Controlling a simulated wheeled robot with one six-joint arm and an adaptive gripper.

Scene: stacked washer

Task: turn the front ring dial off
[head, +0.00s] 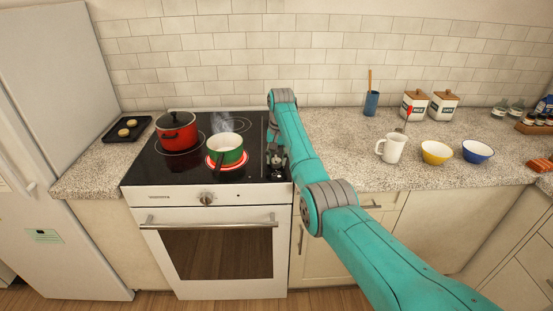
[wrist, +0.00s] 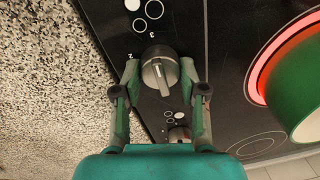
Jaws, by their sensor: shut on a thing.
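The dial (wrist: 160,70) is a round dark knob with a lighter grip bar, on the strip beside the black glass hob. My gripper (wrist: 161,75) has one finger on each side of this dial and is shut on it. In the head view my gripper (head: 275,163) is at the hob's right edge, largely hiding the dials there. The glowing ring (wrist: 257,75) also shows in the wrist view. Marks and a number are printed beside the dial.
A second dial (wrist: 180,134) sits close by along the strip. A red lidded pot (head: 177,133) stands on the hob's left side. The oven knob (head: 207,199) is on the front panel. A white mug (head: 393,148) and bowls stand on the counter to the right.

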